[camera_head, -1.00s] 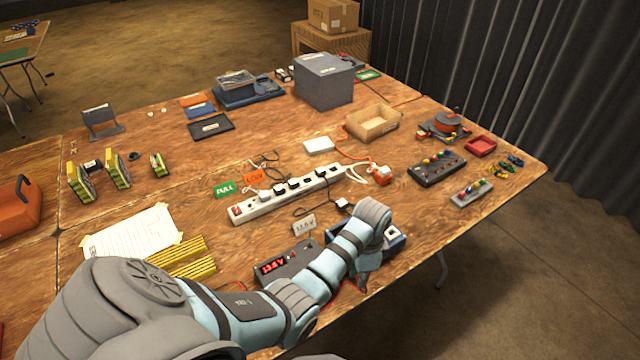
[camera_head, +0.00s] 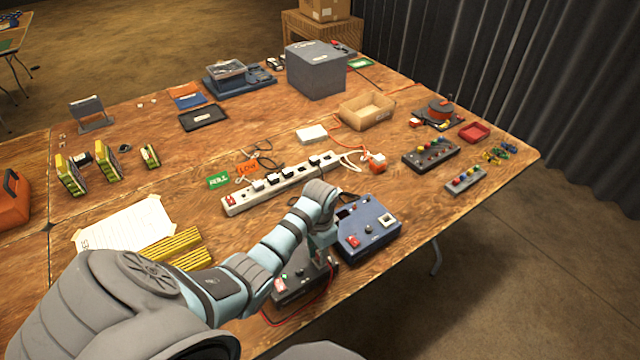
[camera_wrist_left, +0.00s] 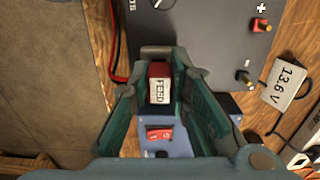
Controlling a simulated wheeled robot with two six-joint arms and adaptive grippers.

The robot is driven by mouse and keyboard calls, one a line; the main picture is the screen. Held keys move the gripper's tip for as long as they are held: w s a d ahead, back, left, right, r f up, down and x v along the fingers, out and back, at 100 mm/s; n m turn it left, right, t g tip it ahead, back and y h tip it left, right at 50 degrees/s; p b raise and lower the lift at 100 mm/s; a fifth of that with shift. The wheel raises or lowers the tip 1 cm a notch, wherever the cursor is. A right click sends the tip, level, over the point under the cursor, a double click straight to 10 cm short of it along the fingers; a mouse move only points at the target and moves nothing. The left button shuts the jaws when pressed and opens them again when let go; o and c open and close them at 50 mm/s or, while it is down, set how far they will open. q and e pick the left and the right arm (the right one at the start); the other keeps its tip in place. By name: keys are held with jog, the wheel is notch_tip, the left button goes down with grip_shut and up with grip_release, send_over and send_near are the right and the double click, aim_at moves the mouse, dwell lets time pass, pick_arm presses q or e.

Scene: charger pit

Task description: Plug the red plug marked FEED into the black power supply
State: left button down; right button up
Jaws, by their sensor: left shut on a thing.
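The red plug (camera_wrist_left: 159,72), with a white label reading FEED, sits between the fingers of my left gripper (camera_wrist_left: 160,88), which is shut on it. In the head view my left gripper (camera_head: 320,258) points down over the black power supply (camera_head: 296,292), and my wrist hides part of the supply. My right gripper is out of view.
A blue unit (camera_head: 376,232) with a red switch stands right beside the supply. A white power strip (camera_head: 250,200) with several plugs lies behind. Red and black leads (camera_head: 300,318) loop at the front edge.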

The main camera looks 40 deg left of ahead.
pick_arm(q)
jog(key=shift+d+r, duration=0.1)
jog(key=shift+r, duration=0.05)
jog(key=shift+p, duration=0.45)
dwell(0.5)
jog(key=shift+p, duration=0.4)
jog(key=shift+p, duration=0.3)
jog(key=shift+f, duration=0.45)
dwell(0.8)
